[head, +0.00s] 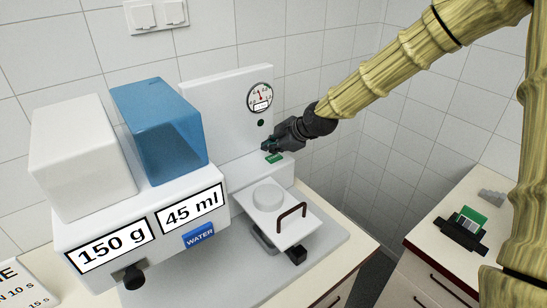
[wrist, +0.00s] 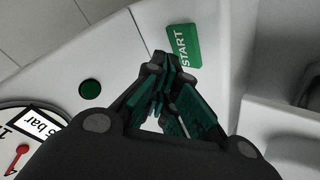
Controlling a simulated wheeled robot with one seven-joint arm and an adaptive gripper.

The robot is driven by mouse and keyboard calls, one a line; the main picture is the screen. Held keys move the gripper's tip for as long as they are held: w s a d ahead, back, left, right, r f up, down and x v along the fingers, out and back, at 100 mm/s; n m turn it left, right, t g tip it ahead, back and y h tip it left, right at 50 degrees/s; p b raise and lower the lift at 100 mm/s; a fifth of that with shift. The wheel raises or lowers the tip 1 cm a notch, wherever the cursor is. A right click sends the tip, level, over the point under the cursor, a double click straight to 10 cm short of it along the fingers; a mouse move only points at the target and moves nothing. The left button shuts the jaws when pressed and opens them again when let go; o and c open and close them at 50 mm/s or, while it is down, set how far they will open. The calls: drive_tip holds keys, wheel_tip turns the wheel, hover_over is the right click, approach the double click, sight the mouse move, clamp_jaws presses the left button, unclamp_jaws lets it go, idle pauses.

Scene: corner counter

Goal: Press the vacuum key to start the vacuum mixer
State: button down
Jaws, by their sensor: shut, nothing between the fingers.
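The vacuum mixer (head: 215,90) is a white unit with a tall back panel against the tiled wall. A green key marked START (wrist: 184,45) sits on its ledge; it also shows in the head view (head: 273,158), just below my gripper's tips. No key marked vacuum can be read. My gripper (head: 267,147) is shut and empty. In the wrist view its fingertips (wrist: 172,62) overlap the near edge of the START key; I cannot tell whether they touch it. A round dark green spot (wrist: 90,90) and a pressure gauge (head: 260,97) are on the back panel.
A tray with a brown handle (head: 290,217) and a white round lid (head: 268,196) stands out below the key. At left is a dispenser with a blue tank (head: 160,130) and a WATER key (head: 199,236). A black holder (head: 460,236) sits on the right counter.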

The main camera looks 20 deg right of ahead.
sight(272, 158)
drive_tip(key=shift+r+p, duration=1.5)
drive_tip(key=shift+r, duration=1)
drive_tip(key=shift+r, duration=0.1)
